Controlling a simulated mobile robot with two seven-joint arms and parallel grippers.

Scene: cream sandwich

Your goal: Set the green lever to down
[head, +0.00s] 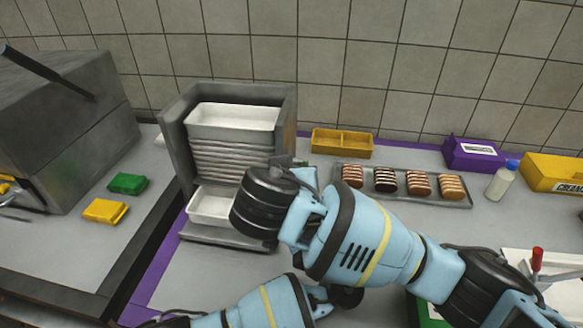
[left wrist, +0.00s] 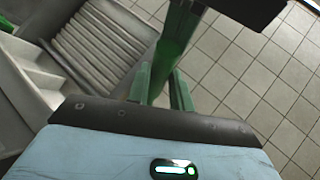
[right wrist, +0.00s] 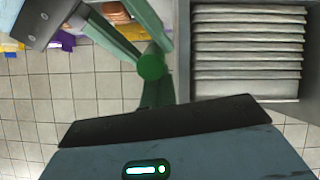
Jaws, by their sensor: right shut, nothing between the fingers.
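The grey dispenser (head: 170,125) stands at the centre-left with a stack of white trays; the right wrist view shows the stack at the right. A round green end (right wrist: 150,67), seemingly the lever's knob, shows beside the dispenser in the right wrist view. My right gripper (right wrist: 156,82) is shut and empty close to it; whether it touches is unclear. My left gripper (left wrist: 161,88) has its green fingers apart near the same spot, and its fingers also show in the right wrist view. In the head view my arms hide most of the lever, so its position is unclear.
A white tray (head: 210,207) sits low in the dispenser. A tray of sandwich cookies (head: 345,197), a yellow box (head: 342,139), a purple box (head: 472,152) and a bottle (head: 502,181) stand to the right. Green (head: 127,184) and yellow (head: 105,211) packets lie left.

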